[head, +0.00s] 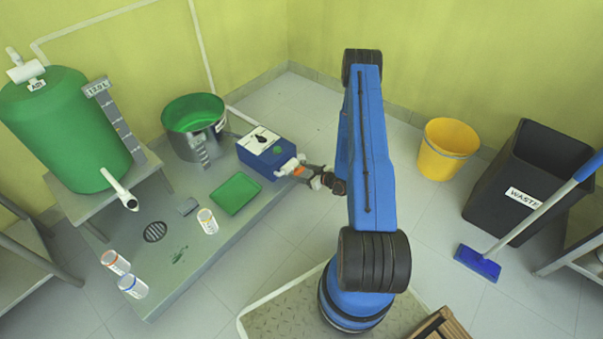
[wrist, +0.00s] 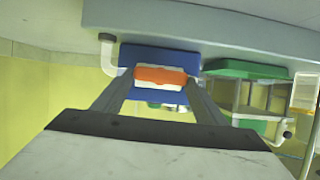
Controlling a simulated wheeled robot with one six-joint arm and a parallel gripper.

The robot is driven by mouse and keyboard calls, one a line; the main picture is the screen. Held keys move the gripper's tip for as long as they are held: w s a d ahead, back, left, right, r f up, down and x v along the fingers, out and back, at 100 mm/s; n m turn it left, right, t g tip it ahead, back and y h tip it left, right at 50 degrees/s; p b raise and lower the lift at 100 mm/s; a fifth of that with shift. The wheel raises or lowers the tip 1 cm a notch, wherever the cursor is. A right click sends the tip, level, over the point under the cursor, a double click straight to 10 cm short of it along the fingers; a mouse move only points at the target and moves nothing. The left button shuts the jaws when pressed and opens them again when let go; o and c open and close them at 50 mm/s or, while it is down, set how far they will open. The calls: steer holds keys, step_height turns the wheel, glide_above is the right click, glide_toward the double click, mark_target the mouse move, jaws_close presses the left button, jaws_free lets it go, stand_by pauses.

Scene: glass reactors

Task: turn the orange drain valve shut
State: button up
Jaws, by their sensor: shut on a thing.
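The orange drain valve (wrist: 160,76) sits on the front of a blue box, between my two fingers in the wrist view. In the head view only a small orange spot (head: 298,171) of it shows beside the white fitting on the box. My gripper (head: 306,174) reaches in from the right, and its fingers (wrist: 158,88) are shut on the valve's handle. The blue box (head: 255,162) has a white top plate with a black knob mark and a green spot. The inner faces of the fingers are hidden.
A steel pot with green liquid (head: 205,140), a green tray (head: 236,193) and a white jar (head: 207,221) stand on the grey platform (head: 265,228). A green tank (head: 65,130) is at left. A yellow bucket (head: 447,150) and black waste bin (head: 535,180) are at right.

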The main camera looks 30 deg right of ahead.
steer(key=m+y, duration=0.1)
steer(key=m, duration=0.1)
steer(key=shift+w+d+m+g+y, duration=0.1)
steer(key=shift+d+m+g+y, duration=0.2)
steer(key=shift+d+m+y, duration=0.1)
steer(key=m+y, duration=0.2)
steer(key=m, duration=0.1)
steer(key=shift+w+d+f, duration=0.1)
steer(key=shift+d+f, duration=0.05)
steer(key=shift+f, duration=0.1)
steer(key=m, duration=0.1)
steer(key=m+y, duration=0.2)
steer(key=shift+d+f+m, duration=0.2)
steer(key=shift+f+m, duration=0.05)
steer(key=shift+m, duration=0.05)
steer(key=shift+f+m+t+y, duration=0.15)
steer(key=shift+m+t+y, duration=0.2)
steer(key=shift+m, duration=0.6)
steer(key=shift+f+m+t+y, duration=0.15)
steer(key=shift+m+t+y, duration=0.2)
steer(key=shift+m, duration=0.6)
steer(key=shift+w, duration=0.1)
steer(key=o, duration=1.1)
steer(key=shift+c, duration=0.2)
steer(key=shift+d, duration=0.15)
